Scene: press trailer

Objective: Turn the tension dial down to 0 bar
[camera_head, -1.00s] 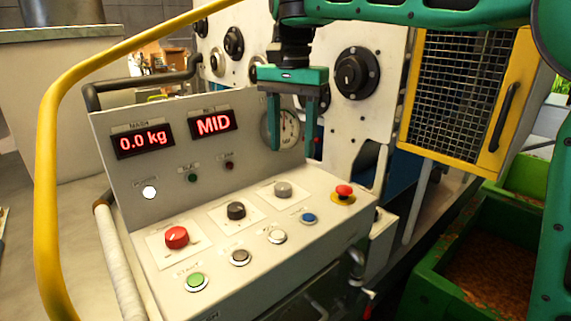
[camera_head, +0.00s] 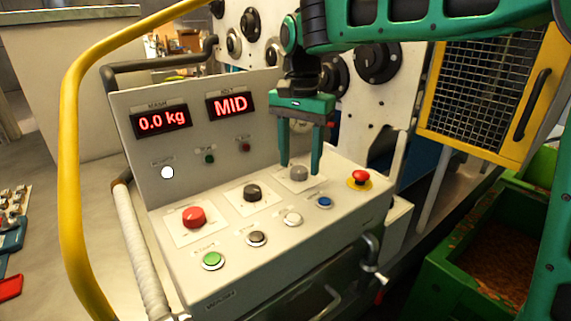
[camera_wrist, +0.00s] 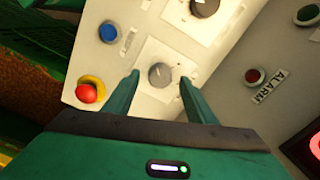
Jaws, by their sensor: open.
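My gripper (camera_head: 300,168) is open and points down over the right end of the sloped control panel (camera_head: 270,245). Its fingertips are on either side of the grey dial (camera_head: 298,174). In the wrist view the grey dial (camera_wrist: 160,75) appears between the two fingers (camera_wrist: 160,79), with a gap on both sides. I cannot tell whether the tips are level with it or above it. A black dial (camera_head: 252,192) and a red dial (camera_head: 194,217) sit to its left. The labels are too small to read. The round gauge is mostly hidden behind my gripper.
A red mushroom button (camera_head: 361,177) on yellow is close right of the grey dial. A blue button (camera_head: 324,202) and a white button (camera_head: 292,219) lie in front. A yellow rail (camera_head: 70,170) runs at left.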

